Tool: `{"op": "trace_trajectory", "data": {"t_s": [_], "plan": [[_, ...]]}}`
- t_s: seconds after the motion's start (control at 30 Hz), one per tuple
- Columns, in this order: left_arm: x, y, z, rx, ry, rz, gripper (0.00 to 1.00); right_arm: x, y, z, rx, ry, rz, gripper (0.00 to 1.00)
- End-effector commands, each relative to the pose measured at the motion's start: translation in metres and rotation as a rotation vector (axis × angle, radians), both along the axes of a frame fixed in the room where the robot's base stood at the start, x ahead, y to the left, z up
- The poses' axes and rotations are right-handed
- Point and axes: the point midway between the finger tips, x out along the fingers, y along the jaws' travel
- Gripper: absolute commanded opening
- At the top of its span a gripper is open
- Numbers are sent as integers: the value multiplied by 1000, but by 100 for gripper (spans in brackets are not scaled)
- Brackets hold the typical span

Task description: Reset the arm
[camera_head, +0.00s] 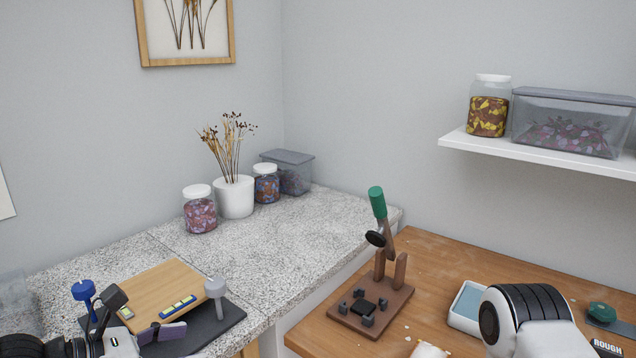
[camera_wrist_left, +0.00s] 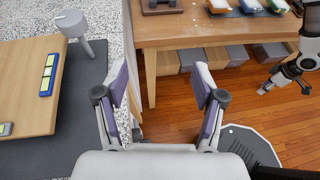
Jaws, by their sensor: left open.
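My left gripper (camera_head: 150,335) is at the lower left in the head view, by the dark mat and wooden board on the speckled counter. In the left wrist view its two purple-padded fingers (camera_wrist_left: 162,84) are spread wide with nothing between them. My right arm (camera_head: 528,318) shows at the lower right in the head view, its gripper out of frame there. In the left wrist view the right gripper (camera_wrist_left: 284,88) hangs at the right edge over the wooden floor, small, fingers apart and empty.
A wooden board (camera_head: 160,290) and a grey post (camera_head: 215,290) stand on a dark mat (camera_head: 215,328). A brown stand (camera_head: 370,318) with a green-handled tool (camera_head: 378,203) is on the wooden table (camera_head: 440,262). Jars and a white vase (camera_head: 234,197) stand at the counter's back.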

Motion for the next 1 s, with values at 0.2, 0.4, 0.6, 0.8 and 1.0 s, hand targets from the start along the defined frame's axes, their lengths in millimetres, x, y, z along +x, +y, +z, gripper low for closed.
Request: {"op": "trace_trajectory", "data": {"t_s": [0.2,0.4,0.6,0.8,1.0], "plan": [[-11,-4,-49,36,129,-17,69,0,0,6,0,-1,0,40],[-38,-14,-107,108,268,-83,69,0,0,11,0,-1,0,40],[-99,-26,-173,253,414,-301,69,0,0,17,0,0,0,40],[-227,-9,-249,538,572,-832,69,0,0,27,0,0,0,40],[-318,63,-305,908,318,-1691,69,0,0,35,0,0,0,40]]}}
